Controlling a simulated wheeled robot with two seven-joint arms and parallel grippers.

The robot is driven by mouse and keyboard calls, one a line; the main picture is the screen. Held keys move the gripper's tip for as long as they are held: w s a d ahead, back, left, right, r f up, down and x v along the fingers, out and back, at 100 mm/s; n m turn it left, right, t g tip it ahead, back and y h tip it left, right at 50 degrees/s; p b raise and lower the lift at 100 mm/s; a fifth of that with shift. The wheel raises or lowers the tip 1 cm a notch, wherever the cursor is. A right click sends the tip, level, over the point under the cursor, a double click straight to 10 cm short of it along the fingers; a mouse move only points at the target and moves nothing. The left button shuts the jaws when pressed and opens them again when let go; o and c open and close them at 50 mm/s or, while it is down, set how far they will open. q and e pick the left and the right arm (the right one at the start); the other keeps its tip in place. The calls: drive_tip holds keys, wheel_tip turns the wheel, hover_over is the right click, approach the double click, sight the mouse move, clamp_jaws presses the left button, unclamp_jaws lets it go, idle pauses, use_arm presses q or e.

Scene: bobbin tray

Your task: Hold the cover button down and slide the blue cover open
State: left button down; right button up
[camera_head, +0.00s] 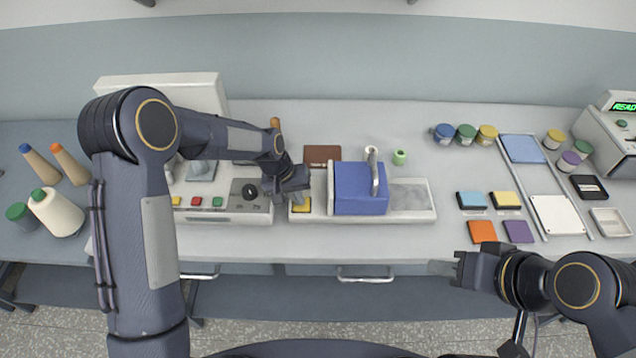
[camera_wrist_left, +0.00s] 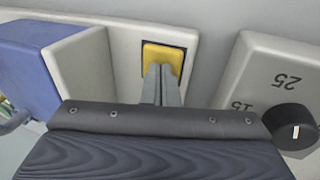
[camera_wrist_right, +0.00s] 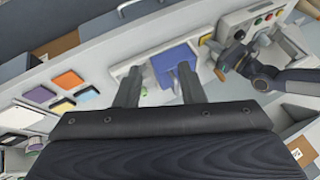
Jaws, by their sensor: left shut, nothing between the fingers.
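The blue cover (camera_head: 358,190) with its grey bar handle (camera_head: 376,178) sits on the pale base unit (camera_head: 422,214), at the left part of its track. A grey recessed surface (camera_head: 408,194) is bare to its right. The yellow cover button (camera_head: 301,206) is at the base's left end. My left gripper (camera_head: 297,192) is shut and empty, its fingertips over the button; in the left wrist view the fingertips (camera_wrist_left: 160,72) overlap the yellow button (camera_wrist_left: 163,58) and appear to touch it. My right gripper (camera_head: 458,268) is open and empty, in front of the table's edge, away from the cover.
A control box with a black knob (camera_head: 250,190) stands just left of the base. A brown block (camera_head: 322,155) and a green spool (camera_head: 399,157) lie behind it. Coloured pads and a white tray (camera_head: 610,222) are at right. The table between base and pads is clear.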

drive_tip(key=w+d+r+g, duration=0.1)
drive_tip(key=w+r+g, duration=0.1)
drive_tip(key=w+r, duration=0.4)
drive_tip(key=n+g+h, duration=0.2)
drive_tip(key=g, duration=0.2)
hover_over(376, 169)
drive_tip(key=d, duration=0.3)
wheel_tip(376, 169, down, 5)
drive_tip(key=a+f, duration=0.1)
drive_tip(key=f, duration=0.2)
drive_tip(key=a+f, duration=0.1)
drive_tip(key=f, duration=0.7)
drive_tip(key=shift+w+a+f, duration=0.1)
drive_tip(key=shift+a, duration=0.3)
clamp_jaws()
drive_tip(key=shift+d, duration=0.1)
